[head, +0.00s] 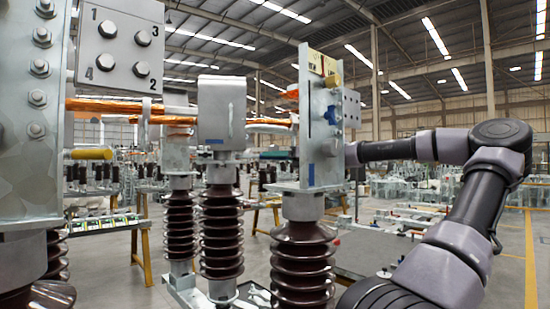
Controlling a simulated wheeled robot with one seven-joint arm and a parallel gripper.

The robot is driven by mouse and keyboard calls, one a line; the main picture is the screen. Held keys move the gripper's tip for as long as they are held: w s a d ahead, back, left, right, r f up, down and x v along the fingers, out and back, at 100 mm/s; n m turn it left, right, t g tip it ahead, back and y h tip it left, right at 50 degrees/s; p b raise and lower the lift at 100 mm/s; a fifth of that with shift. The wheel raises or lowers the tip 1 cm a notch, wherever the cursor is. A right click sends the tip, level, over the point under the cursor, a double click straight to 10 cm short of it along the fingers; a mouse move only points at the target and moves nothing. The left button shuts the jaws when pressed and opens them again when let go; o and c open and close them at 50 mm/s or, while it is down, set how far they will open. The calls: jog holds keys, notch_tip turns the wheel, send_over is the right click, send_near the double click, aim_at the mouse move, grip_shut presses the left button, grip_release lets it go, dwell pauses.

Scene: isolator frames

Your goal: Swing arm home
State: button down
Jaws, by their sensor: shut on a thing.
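My arm (465,250) rises from the lower right, bends at its elbow (500,135) and reaches left to behind an upright metal plate (310,150). My gripper is hidden behind this plate, so its jaws and anything in them do not show. The plate stands on a brown ribbed insulator (303,265). Copper-coloured bars (115,106) run from the near left frame toward the middle posts. A short dark teal bar (274,155) shows just left of the plate, level with my forearm; I cannot tell what it belongs to.
A large bolted metal plate (28,110) and a numbered plate (117,42) fill the near left. Two more insulators (221,235) (180,220) with metal heads stand in the middle. A yellow-ended rod (90,154) juts out at left. Open floor (510,260) lies at right.

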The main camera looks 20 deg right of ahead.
jog(key=c, duration=0.7)
grip_release()
jog(key=shift+o, duration=0.2)
jog(key=v, duration=1.1)
